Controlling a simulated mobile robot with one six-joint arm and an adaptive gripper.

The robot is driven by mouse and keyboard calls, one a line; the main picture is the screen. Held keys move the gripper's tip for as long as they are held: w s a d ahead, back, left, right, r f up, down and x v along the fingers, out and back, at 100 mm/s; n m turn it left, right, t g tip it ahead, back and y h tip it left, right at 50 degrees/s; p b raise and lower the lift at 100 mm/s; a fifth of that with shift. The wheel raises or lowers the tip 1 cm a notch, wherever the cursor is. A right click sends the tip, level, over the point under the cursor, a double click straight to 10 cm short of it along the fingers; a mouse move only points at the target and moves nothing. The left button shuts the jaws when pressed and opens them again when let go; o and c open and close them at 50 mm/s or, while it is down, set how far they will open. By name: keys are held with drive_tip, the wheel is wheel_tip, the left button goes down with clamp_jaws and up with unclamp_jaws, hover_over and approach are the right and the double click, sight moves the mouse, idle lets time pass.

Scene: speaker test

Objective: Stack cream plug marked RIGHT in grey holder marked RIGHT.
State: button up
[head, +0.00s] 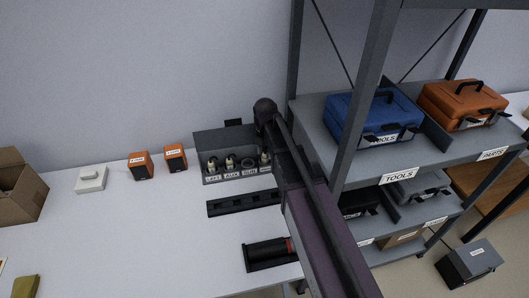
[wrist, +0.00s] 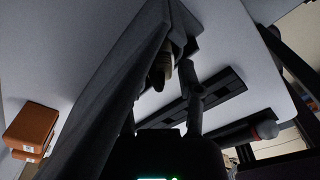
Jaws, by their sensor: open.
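A grey open-fronted box (head: 222,142) stands at the back of the white table, with several small plugs in a row and white labels along its front. The labels at the left read like LEFT and AUX; the rightmost is partly behind my arm. A cream plug (head: 264,157) shows at the right end of the row. In the wrist view a cream-tan plug (wrist: 166,62) is near the fingertips of my gripper (wrist: 175,82), which is open. Whether the fingers touch it cannot be told. My gripper is hidden behind my arm in the head view. No label reading RIGHT is legible.
A long black slotted rail (head: 243,203) lies in front of the box, and a black tray with a dark cylinder (head: 266,252) is nearer. Two orange speakers (head: 141,165) stand left. A shelf post (head: 366,90) rises close right of my arm. The table's left middle is clear.

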sight(265, 153)
wheel_tip(265, 153, up, 11)
drive_tip(key=p, duration=1)
drive_tip(key=shift+r+p, duration=0.15)
drive_tip(key=shift+p, duration=0.2)
idle(0.7)
